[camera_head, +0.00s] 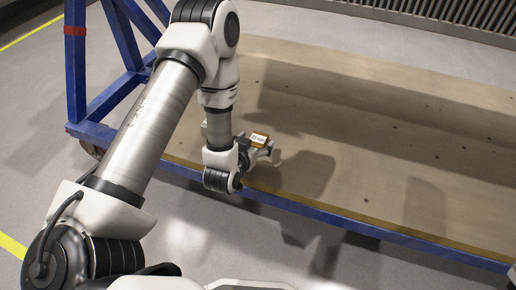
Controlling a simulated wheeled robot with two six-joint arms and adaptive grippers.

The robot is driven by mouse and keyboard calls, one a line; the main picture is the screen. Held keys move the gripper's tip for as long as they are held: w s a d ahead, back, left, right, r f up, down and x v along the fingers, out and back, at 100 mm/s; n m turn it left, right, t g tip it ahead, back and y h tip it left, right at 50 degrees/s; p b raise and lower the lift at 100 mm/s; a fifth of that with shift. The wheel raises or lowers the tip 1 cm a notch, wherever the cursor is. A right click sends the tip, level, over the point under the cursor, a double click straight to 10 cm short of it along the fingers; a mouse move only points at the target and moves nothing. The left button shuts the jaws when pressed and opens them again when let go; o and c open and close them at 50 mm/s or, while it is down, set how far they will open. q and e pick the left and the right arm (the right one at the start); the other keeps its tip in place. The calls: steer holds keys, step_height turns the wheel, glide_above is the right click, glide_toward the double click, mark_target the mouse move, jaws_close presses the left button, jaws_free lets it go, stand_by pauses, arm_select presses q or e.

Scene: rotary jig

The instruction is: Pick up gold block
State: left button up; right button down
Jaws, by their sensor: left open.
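The gold block (264,136) is small and shows a pale top face with dark marks. It is at the near left part of the wooden table top (360,110). My left gripper (260,151) is right at the block, with its grey fingers around or just beside it. The gripper is open. Part of the block is hidden by the gripper, so I cannot tell whether the fingers touch it. My right gripper is not in view.
The table has a blue frame with a long front rail (340,222) and a blue upright stand (76,60) at the left. The table top right of the gripper is clear apart from shadows and small dark holes. A ribbed grey panel (440,15) stands behind.

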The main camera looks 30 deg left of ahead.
arm_select(q)
steer(key=shift+w+a+f, duration=0.1)
steer(key=shift+w+f, duration=0.1)
steer(key=shift+w, duration=0.3)
jaws_close()
steer(key=shift+r, duration=0.1)
